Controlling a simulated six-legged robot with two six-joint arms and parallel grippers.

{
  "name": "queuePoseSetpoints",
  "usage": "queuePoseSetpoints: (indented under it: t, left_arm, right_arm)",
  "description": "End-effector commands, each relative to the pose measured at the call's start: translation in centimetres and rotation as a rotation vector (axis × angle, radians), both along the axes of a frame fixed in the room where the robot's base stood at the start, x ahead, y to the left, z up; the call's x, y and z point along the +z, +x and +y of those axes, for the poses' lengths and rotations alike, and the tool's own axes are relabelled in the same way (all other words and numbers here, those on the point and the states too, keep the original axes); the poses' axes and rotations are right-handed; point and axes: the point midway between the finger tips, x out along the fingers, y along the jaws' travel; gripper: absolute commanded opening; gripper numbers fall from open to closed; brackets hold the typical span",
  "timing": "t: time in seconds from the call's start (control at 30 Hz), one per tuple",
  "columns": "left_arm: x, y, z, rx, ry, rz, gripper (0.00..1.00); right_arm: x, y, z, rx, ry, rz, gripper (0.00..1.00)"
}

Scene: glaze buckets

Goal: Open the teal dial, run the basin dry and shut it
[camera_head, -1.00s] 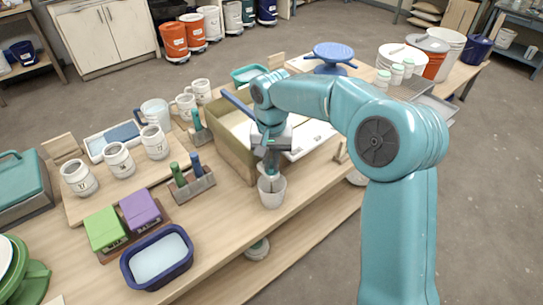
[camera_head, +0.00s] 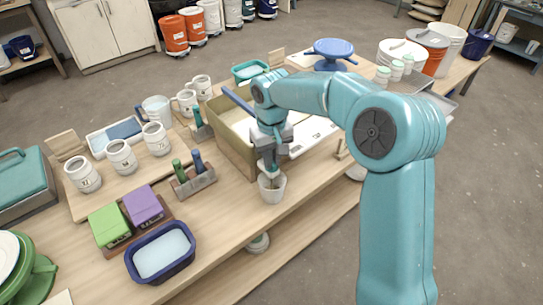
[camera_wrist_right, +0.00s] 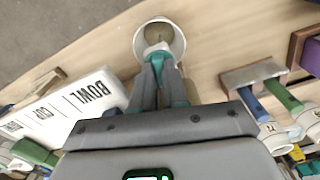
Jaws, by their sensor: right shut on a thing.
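The beige box-shaped basin (camera_head: 232,145) stands near the table's front edge, with a pale interior. My right gripper (camera_head: 270,168) points down at its front side, just above a white cup (camera_head: 272,192). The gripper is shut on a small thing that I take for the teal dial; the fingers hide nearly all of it. In the right wrist view, the fingers (camera_wrist_right: 158,68) come close together over the mouth of the white cup (camera_wrist_right: 175,38). The basin's liquid level cannot be told. My left gripper is not in view.
A navy tub (camera_head: 133,266) with pale contents and a rack (camera_head: 195,184) of green and blue-handled tools stand left. Mugs (camera_head: 122,156) stand on a board behind. Floor at the right is clear.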

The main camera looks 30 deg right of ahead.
Motion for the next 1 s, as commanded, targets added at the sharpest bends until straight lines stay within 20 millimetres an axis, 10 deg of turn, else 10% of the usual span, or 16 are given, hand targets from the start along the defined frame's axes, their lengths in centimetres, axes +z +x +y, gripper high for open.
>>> queuePoseSetpoints:
  t: [0.3, 0.4, 1.0]
  left_arm:
    - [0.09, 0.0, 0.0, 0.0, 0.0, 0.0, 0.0]
    - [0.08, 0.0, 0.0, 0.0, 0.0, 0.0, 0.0]
    - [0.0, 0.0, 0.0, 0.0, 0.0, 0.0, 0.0]
  right_arm:
    - [0.49, 0.24, -0.15, -0.001, -0.003, -0.014, 0.0]
    - [0.44, 0.21, -0.14, -0.001, -0.003, -0.012, 0.38]
    - [0.03, 0.01, -0.12, -0.001, -0.002, -0.002, 0.38]
